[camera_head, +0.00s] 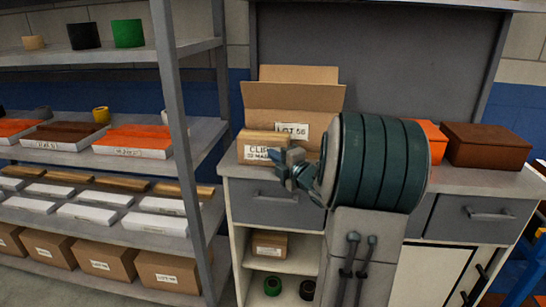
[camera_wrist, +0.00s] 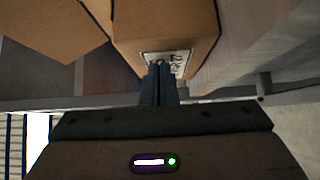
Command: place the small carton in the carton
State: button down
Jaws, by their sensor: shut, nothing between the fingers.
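The large carton (camera_head: 330,98), labelled LOT 56, stands on the counter with its flaps up. The small carton (camera_head: 250,137), closed and with a white label reading CLIPS, stands on the counter in front of it, covering part of its front. My gripper (camera_head: 283,163) is at the small carton's front right, its fingers together and empty. In the wrist view the shut fingertips (camera_wrist: 160,66) lie over the label of the small carton (camera_wrist: 165,24); whether they touch it I cannot tell. The large carton's brown cardboard (camera_wrist: 50,28) shows at upper left there. The inside of the large carton is hidden.
An orange box (camera_head: 432,140) and a brown box (camera_head: 485,146) stand on the counter (camera_head: 447,178) to the right, partly behind my arm. A shelf rack (camera_head: 172,90) with boxes and rolls is at left. Another carton (camera_head: 270,244) sits in the open shelf below.

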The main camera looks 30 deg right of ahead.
jog(key=s+a, duration=0.2)
jog(key=s, duration=1)
jog(key=w+a+r+m+g+h+p, duration=0.1)
jog(key=a+r+m+g+h+p, duration=0.45)
jog(key=m+p, duration=0.35)
jog(key=s+a+r+m+g+y+p, duration=0.1)
jog(key=s+a+m+g+y+p, duration=0.3)
jog(key=s+a, duration=1.3)
jog(key=a+m+g+p, duration=0.1)
jog(key=m+g+p, duration=0.2)
jog(key=m+g, duration=0.2)
jog(key=shift+m+g, duration=0.35)
jog(key=shift+m, duration=0.15)
